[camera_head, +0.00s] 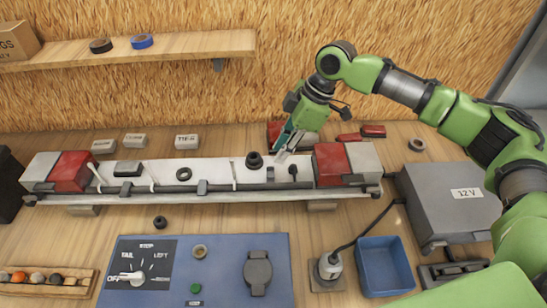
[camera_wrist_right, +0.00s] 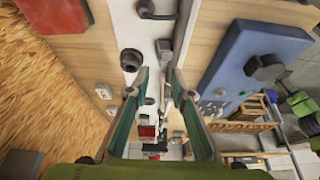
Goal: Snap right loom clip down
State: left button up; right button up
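The white trailer frame beam (camera_head: 215,172) lies across the bench, with a dark cable loom (camera_head: 215,188) running along its front edge. A small upright black piece (camera_head: 293,170) stands on the beam near its right end; it may be the right loom clip, but I cannot tell if it is raised or snapped. My right gripper (camera_head: 284,148) points down over the back of the beam, just left of and behind that piece. In the wrist view, its two teal fingers (camera_wrist_right: 160,100) are spread apart, with nothing visibly held between them. My left gripper is out of view.
Red and grey lamp blocks (camera_head: 330,164) (camera_head: 72,171) sit at both beam ends. A black round fitting (camera_head: 254,160) stands on the beam left of the gripper. The blue switch panel (camera_head: 215,285), blue bin (camera_head: 384,265) and grey 12 V box (camera_head: 450,210) are in front.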

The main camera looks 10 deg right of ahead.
aim_at(270, 175)
jog(key=shift+p+x, duration=0.55)
jog(key=shift+x, duration=2.25)
jog(key=shift+d, duration=0.1)
grip_shut()
